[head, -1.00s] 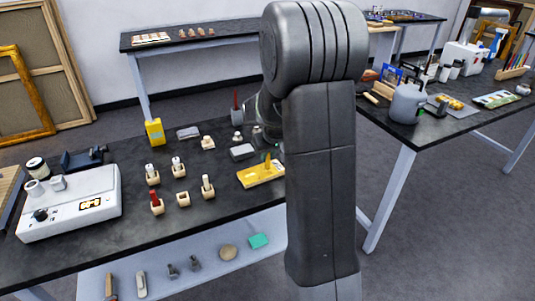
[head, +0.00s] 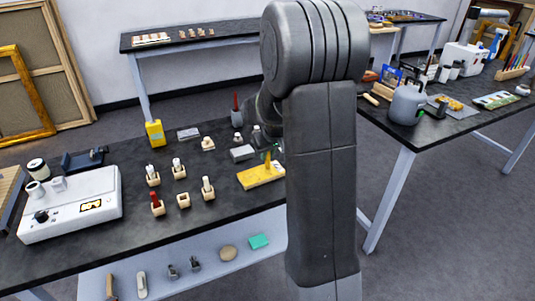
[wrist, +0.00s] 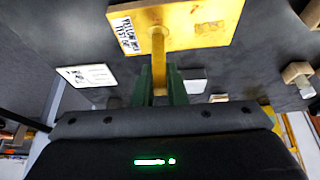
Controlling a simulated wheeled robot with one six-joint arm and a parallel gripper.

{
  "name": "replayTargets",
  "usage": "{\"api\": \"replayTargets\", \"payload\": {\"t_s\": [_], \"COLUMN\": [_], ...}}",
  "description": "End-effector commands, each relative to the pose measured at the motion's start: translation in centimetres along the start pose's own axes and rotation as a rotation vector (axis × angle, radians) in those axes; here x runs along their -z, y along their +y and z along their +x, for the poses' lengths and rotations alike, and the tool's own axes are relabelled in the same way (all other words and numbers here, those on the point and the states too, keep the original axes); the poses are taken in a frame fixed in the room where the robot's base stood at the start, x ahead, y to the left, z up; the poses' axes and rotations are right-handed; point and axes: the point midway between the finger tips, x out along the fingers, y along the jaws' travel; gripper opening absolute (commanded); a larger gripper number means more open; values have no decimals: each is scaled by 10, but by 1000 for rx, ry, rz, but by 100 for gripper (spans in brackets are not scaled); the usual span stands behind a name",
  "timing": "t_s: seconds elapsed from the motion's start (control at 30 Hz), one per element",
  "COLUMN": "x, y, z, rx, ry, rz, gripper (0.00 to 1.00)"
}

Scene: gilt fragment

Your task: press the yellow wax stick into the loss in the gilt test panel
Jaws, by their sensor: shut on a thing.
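The yellow gilt test panel (head: 262,177) lies on the dark bench just left of my arm in the head view. It fills the upper middle of the wrist view (wrist: 208,22), with a printed label near its left edge. My gripper (wrist: 160,76) has green fingers shut on the yellow wax stick (wrist: 158,47). The stick's far end overlaps the panel in the wrist view. I cannot tell whether it presses into the surface. In the head view my arm partly hides the gripper.
Small wooden holders with sticks, including a red one (head: 157,204), stand left of the panel. An empty-looking holder (head: 183,200) is among them. A grey block (head: 242,153) lies behind the panel. A white device (head: 75,204) stands at the left.

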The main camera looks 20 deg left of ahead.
Motion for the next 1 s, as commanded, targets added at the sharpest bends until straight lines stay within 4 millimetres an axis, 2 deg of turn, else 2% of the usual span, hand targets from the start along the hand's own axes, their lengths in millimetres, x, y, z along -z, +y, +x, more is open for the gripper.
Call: {"api": "replayTargets", "payload": {"t_s": [0.5,1.0], "x": [16,17], "y": [0,0], "z": [-36,-38], "rx": [0,0], "ry": [1,1], "rz": [0,0], "gripper": [0,0]}}
